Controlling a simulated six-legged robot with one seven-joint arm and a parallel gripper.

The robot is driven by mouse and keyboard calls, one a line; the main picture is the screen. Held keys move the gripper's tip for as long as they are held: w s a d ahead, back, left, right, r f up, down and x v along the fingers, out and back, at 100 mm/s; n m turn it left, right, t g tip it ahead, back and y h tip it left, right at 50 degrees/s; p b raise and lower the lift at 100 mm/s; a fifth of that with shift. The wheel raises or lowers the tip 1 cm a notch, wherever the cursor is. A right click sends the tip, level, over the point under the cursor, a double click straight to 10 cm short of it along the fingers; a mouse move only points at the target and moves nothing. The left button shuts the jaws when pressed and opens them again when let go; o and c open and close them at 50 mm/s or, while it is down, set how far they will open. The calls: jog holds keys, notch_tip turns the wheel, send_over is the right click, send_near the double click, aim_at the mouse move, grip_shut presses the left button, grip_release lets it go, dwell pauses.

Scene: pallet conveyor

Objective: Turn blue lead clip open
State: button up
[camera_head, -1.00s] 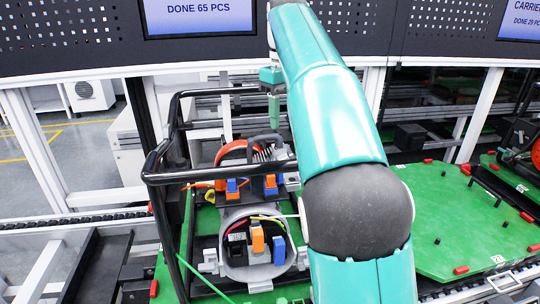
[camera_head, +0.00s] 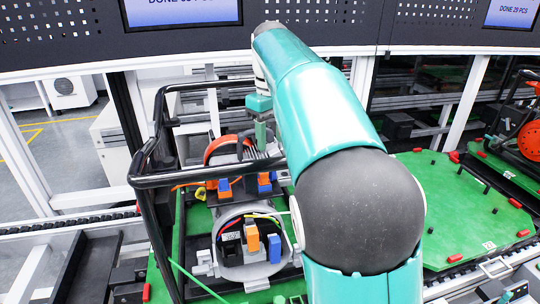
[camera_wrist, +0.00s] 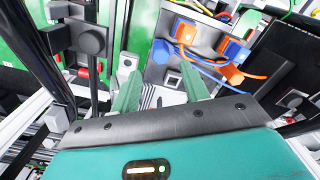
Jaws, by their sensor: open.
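Blue lead clips show with orange ones on the unit inside the black frame. One blue clip (camera_head: 224,185) is at the left and another (camera_head: 264,188) at the right of the upper block. A blue block (camera_head: 274,248) sits in the round grey housing below. In the wrist view a blue clip (camera_wrist: 162,50) and a second blue clip (camera_wrist: 237,52) show beyond the fingers, with orange and blue leads. I cannot tell which is meant. My gripper (camera_wrist: 162,90) is open, with nothing seen between its green fingers. In the head view it hangs (camera_head: 260,132) above the ribbed grey part.
A black tube frame (camera_head: 150,165) surrounds the unit on the left and front. An orange ring (camera_head: 216,146) stands close beside my gripper. The green pallet (camera_head: 470,210) at the right has bare space with small red pegs.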

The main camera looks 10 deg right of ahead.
notch_tip(320, 180, down, 6)
jog(key=shift+a+r, duration=0.1)
jog(key=c, duration=1)
